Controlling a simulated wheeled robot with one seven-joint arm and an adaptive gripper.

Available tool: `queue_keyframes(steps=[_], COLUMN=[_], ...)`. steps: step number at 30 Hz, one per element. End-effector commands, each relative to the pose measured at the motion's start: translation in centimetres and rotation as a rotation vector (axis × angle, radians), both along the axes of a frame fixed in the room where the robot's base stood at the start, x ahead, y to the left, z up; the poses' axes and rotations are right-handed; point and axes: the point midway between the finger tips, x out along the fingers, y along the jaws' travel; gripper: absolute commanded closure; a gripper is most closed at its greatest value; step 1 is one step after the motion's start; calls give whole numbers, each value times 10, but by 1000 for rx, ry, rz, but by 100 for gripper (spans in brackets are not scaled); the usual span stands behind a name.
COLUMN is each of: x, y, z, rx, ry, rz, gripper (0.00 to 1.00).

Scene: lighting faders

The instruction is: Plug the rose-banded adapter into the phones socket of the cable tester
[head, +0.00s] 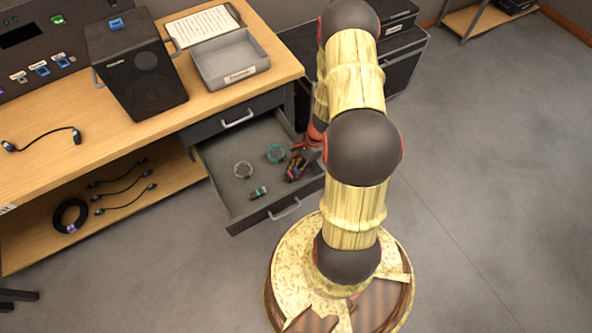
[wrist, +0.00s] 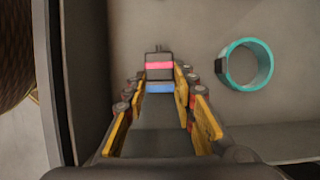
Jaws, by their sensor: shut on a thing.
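My gripper (wrist: 160,105) reaches down into an open drawer (head: 228,187) under the workbench. In the wrist view its yellow-padded fingers are closed around the sides of a small dark adapter (wrist: 159,62) with a rose-pink band and a blue band. The adapter's narrow tip points away from the gripper. In the head view my gripper (head: 297,166) is at the right side of the drawer, and the adapter cannot be made out clearly. No socket marked phones can be read; a dark panel with labelled connectors (head: 42,70) stands at the back left of the bench.
A teal ring (wrist: 247,65) lies right of the gripper in the wrist view. A speaker (head: 140,70), a grey tray (head: 230,60) and a cable (head: 45,138) are on the bench.

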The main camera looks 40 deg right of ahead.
Motion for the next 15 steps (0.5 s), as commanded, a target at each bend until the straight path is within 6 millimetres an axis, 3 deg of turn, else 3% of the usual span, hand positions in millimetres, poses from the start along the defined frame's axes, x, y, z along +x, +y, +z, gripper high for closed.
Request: queue_keyframes(steps=[15], x=[0], y=[0], z=[30], rx=[0], ry=[0], rz=[-1], gripper=[100])
